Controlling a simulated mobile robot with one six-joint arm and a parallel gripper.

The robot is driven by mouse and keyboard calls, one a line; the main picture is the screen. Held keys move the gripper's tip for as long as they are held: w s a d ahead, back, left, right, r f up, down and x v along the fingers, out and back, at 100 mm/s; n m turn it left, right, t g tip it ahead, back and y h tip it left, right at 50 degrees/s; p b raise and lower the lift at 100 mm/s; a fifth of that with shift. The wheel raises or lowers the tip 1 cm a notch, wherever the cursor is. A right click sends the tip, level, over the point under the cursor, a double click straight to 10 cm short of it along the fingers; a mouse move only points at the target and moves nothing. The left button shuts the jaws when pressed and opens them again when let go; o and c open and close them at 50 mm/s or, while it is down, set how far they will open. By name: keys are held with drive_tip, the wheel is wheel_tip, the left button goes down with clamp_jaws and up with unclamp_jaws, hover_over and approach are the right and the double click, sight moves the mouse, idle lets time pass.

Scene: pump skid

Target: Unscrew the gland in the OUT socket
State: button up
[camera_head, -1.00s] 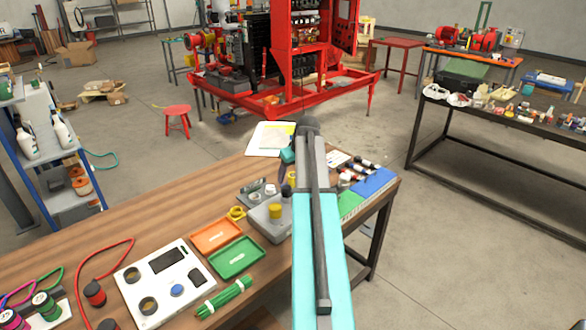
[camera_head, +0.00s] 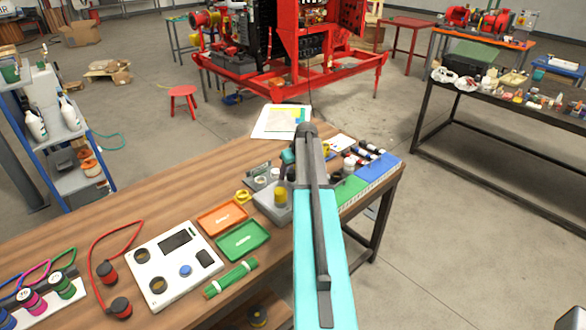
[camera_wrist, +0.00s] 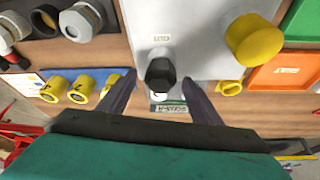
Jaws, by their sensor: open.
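The grey box (camera_wrist: 190,22) lies on the wooden bench and also shows in the head view (camera_head: 268,207). In the wrist view a black gland (camera_wrist: 160,73) stands on it, beside a small upside-down label (camera_wrist: 160,39) that seems to read OUT. A pale ring shows at the gland's lower side. My gripper (camera_wrist: 160,88) is open, with one dark finger on each side of the gland and a gap on both sides. A yellow cap (camera_wrist: 255,40) sits on the same box. In the head view my arm hides the gland and most of my gripper.
An orange tray (camera_head: 222,217), a green tray (camera_head: 243,241) and a yellow ring (camera_head: 242,196) lie beside the box. Grey fittings (camera_wrist: 82,20) and several yellow caps (camera_wrist: 82,88) lie on the other side. A white device (camera_head: 175,264) stands front left.

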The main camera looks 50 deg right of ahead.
drive_tip(key=c, duration=1.2)
drive_tip(key=shift+o, duration=1.3)
drive_tip(key=shift+c, duration=1)
drive_tip(key=shift+f+n+y+b, duration=0.1)
drive_tip(key=shift+n+y+b, duration=0.4)
drive_tip(key=shift+n, duration=0.7)
drive_tip(key=shift+n+y, duration=0.4)
drive_tip(key=shift+n, duration=0.7)
